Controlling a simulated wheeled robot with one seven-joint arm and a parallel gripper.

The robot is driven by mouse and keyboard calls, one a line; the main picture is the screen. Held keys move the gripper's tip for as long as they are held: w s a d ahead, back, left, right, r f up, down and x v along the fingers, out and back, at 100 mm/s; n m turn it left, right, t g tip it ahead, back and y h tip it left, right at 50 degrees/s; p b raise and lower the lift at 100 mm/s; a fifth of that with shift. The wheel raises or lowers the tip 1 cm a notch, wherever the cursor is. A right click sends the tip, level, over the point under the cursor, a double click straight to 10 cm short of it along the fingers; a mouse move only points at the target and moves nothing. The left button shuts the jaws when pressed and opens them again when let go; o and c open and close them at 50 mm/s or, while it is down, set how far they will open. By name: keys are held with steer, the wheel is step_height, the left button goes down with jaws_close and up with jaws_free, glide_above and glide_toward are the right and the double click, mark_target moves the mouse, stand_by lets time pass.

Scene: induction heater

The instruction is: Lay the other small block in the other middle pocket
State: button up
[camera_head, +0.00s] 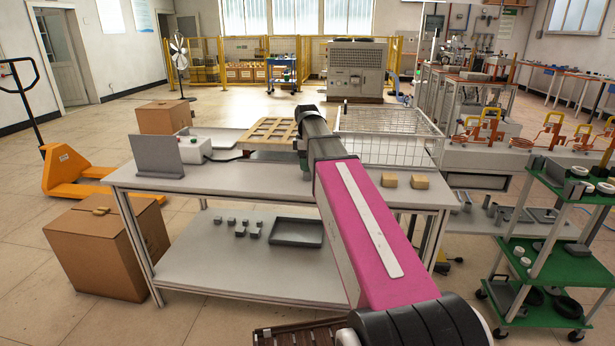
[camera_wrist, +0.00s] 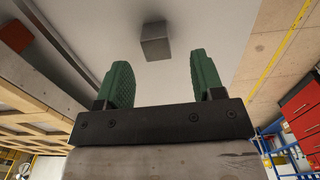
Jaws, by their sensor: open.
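A small grey block (camera_wrist: 155,42) lies on the pale grey table top in the wrist view. It is ahead of my gripper (camera_wrist: 160,66), in line with the gap between the two green fingers and apart from both. My gripper is open and empty. I cannot make out the block in the head view, where my arm covers part of the table.
Two tan blocks (camera_head: 389,180) (camera_head: 420,182) lie near the right front. A grey upright plate (camera_head: 157,156) stands at left. The lower shelf holds several small grey pieces and a dark tray (camera_head: 297,232).

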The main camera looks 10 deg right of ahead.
mark_target(307, 175)
steer(key=shift+w+f, duration=0.2)
steer(key=shift+f, duration=2.05)
jaws_close()
steer(key=shift+r, duration=0.15)
